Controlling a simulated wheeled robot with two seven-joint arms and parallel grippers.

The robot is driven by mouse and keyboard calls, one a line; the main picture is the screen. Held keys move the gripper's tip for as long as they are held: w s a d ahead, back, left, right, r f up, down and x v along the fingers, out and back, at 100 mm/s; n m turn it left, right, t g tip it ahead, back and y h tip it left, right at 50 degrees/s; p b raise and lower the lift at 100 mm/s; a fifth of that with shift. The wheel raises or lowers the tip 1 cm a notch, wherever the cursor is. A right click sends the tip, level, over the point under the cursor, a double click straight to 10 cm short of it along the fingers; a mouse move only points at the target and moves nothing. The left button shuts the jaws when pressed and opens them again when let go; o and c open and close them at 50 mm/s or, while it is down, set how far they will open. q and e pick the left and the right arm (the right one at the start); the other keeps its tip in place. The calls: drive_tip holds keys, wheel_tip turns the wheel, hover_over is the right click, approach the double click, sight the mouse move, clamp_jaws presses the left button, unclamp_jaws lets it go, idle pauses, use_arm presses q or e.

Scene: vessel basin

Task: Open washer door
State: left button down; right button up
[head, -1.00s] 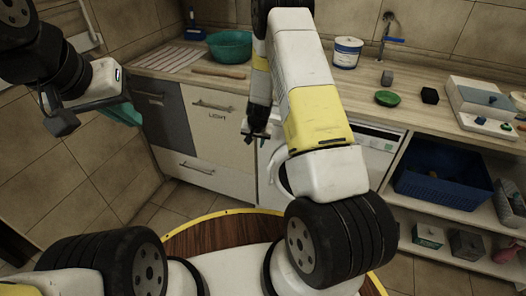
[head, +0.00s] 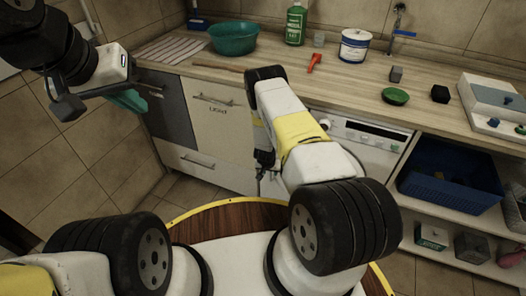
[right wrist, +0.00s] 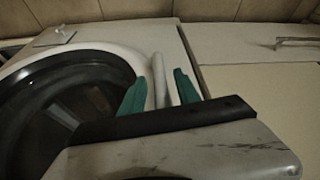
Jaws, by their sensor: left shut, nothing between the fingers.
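The white washer (head: 368,133) stands under the counter. My right arm hides most of its front in the head view. In the right wrist view its round door (right wrist: 75,95), dark glass in a white ring, fills the left side and looks shut. A pale upright handle (right wrist: 159,78) is at the door's right edge. My right gripper (right wrist: 160,88) is open, its teal fingers apart with the handle showing between them; I cannot tell whether they touch it. My left gripper (head: 130,100) is shut and empty, raised at the left, away from the washer.
Grey and white cabinets (head: 225,135) stand left of the washer. On the counter are a teal bowl (head: 233,38), a green bottle (head: 296,24), a white tub (head: 354,46) and a green dish (head: 395,96). A blue basket (head: 450,175) sits on the right shelf.

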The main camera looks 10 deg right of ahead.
drive_tip(key=shift+w+f, duration=0.15)
drive_tip(key=shift+f, duration=0.25)
clamp_jaws()
idle(1.2)
